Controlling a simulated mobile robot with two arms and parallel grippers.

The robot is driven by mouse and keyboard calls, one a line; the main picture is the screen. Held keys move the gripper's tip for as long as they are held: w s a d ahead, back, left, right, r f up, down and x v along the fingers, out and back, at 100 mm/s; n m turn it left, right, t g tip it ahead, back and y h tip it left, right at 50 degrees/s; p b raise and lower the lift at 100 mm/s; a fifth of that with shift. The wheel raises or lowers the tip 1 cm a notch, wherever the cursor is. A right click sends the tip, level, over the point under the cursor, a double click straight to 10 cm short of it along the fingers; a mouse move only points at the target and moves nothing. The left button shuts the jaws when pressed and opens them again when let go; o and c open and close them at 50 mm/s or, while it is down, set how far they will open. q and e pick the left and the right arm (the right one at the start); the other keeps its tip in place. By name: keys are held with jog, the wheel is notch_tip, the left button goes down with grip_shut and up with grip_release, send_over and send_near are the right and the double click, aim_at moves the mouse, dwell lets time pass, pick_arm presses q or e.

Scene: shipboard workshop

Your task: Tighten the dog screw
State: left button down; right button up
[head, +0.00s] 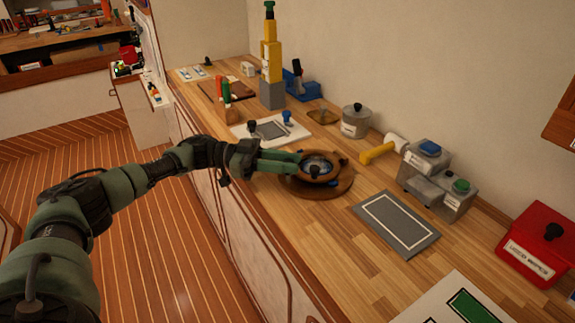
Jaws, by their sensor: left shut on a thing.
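A round brown porthole frame (333,181) with a bluish glass centre (317,167) sits on a round brown base on the wooden worktop. Small dark knobs show on its rim, one at the front (308,182) and one at the right. My left gripper (298,161) reaches in from the left, its green fingers at the porthole's left rim. It is shut on what seems to be the dog screw there, which the fingers mostly hide. How far the screw is turned cannot be seen. My right gripper is not in view.
A grey mat (397,223) lies right of the porthole, with grey boxes with blue and green tops (427,160) behind it. A white board (270,130), a lidded tin (356,121) and a yellow-handled tool (378,153) stand close. A red box (540,245) is far right.

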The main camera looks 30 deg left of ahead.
pick_arm(q)
jog(key=shift+r, duration=0.2)
jog(key=c, duration=1.1)
grip_release()
jog(key=shift+w, duration=0.1)
jog(key=shift+d+f, duration=0.1)
jog(key=b+v, duration=0.2)
jog(key=v, duration=0.5)
jog(key=shift+a, duration=0.4)
